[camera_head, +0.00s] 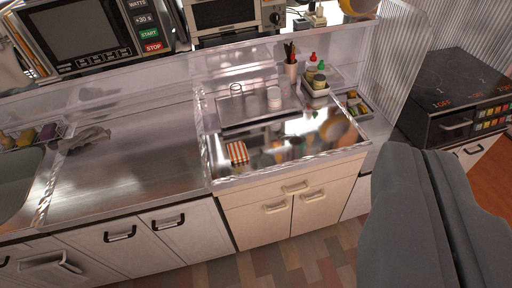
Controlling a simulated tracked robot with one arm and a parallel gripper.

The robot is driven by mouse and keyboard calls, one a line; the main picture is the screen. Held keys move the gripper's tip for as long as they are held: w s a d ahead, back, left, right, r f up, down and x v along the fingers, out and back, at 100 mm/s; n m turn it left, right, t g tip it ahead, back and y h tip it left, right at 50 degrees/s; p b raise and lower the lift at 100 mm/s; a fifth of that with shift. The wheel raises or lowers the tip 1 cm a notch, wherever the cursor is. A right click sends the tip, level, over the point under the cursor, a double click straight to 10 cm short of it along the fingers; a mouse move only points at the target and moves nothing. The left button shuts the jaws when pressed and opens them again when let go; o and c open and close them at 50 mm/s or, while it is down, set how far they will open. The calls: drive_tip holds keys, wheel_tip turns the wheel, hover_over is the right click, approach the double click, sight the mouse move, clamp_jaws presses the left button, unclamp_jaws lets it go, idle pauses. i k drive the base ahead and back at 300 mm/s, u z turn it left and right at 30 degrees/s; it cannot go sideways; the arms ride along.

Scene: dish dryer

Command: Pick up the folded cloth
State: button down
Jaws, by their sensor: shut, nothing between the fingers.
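A small orange-and-white striped square (237,152), which looks like the folded cloth, lies flat on the shiny counter top near its front left corner. A crumpled grey cloth (85,138) lies on the steel counter at the left. My gripper (426,156) is large and dark grey at the lower right. Its two fingers are together and hold nothing. It is well apart from both cloths, to the right of them in the picture.
A tray (245,122) with glasses stands behind the striped square. A utensil cup (291,70) and several bottles are further back. A black stove (458,90) is at the right, a microwave (95,35) at the upper left. The steel counter (130,170) is mostly clear.

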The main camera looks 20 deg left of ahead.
sight(238, 153)
drive_tip(key=u, duration=2.5)
drive_tip(key=i, duration=0.95)
drive_tip(key=z, duration=2.25)
drive_tip(key=i, duration=0.7)
drive_tip(key=u, duration=0.1)
